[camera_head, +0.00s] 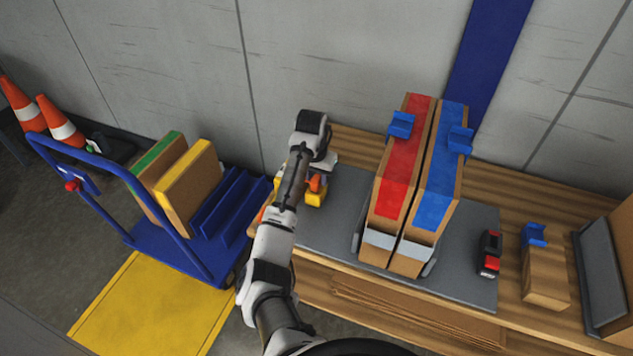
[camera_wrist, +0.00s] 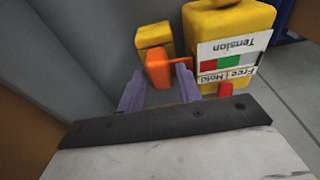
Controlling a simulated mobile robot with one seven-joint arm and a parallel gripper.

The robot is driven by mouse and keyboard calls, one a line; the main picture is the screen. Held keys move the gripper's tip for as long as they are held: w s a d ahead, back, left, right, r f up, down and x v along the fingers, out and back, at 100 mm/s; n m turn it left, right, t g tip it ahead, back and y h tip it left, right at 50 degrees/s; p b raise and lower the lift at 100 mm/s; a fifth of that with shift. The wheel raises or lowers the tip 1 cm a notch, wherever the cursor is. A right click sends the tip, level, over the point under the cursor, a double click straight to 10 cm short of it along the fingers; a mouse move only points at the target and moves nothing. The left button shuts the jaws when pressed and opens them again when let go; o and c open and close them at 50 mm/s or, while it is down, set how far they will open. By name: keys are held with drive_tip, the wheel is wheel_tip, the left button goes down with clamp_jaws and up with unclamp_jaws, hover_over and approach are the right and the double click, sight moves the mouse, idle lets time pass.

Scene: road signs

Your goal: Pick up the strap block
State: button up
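No label names the strap block. An orange piece (camera_wrist: 158,69) lies between my two purple fingertips in the wrist view, in front of a small yellow block (camera_wrist: 154,38). A larger yellow device (camera_wrist: 228,20) beside it carries a sign reading "Tension" and "Free | Hold", with a red part at its lower edge. My gripper (camera_wrist: 160,82) looks open, one finger to each side of the orange piece; contact is unclear. In the head view the orange and yellow parts (camera_head: 315,192) show beside my wrist at the bench's left end; my arm partly hides them.
Two tall boxes with red (camera_head: 400,160) and blue (camera_head: 436,180) strips stand on the grey mat (camera_head: 470,270). A black-red tool (camera_head: 489,253) and a wooden block with blue top (camera_head: 543,275) are at right. A blue cart (camera_head: 170,250) stands left of the bench.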

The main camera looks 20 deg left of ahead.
sight(317, 178)
drive_tip(key=shift+w+f, duration=0.1)
drive_tip(key=shift+f, duration=0.55)
clamp_jaws()
drive_tip(key=shift+r, duration=0.2)
wheel_tip(317, 178, up, 20)
drive_tip(key=p, duration=0.2)
drive_tip(key=shift+f, duration=0.1)
drive_tip(key=shift+c, duration=1.5)
unclamp_jaws()
drive_tip(key=shift+c, duration=1.3)
